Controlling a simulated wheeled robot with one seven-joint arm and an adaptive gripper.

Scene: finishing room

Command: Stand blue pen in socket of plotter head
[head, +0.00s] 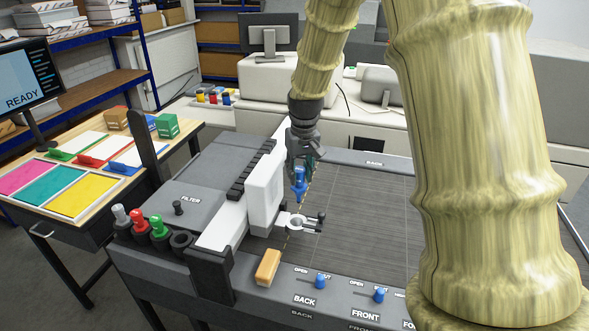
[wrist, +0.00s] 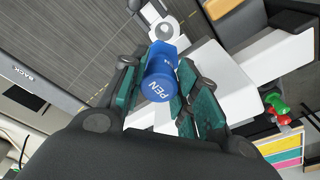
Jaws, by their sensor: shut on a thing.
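My gripper (head: 302,162) is shut on the blue pen (head: 299,184), which hangs upright below the fingers with its tip free. In the wrist view the pen's top, marked PEN (wrist: 158,86), shows between the green finger pads of my gripper (wrist: 160,95). The white plotter head (head: 265,185) is beside the pen on the left. Its round socket (head: 297,222) sticks out to the right, below and nearer the camera than the pen. The socket also shows in the wrist view (wrist: 164,31), beyond the pen and apart from it.
A rack at the front left holds a grey pen (head: 121,216), a red pen (head: 138,222) and a green pen (head: 158,226), beside an empty holder (head: 181,241). A tan block (head: 268,267) and blue switches (head: 320,281) line the front edge. The dark bed (head: 360,210) is clear.

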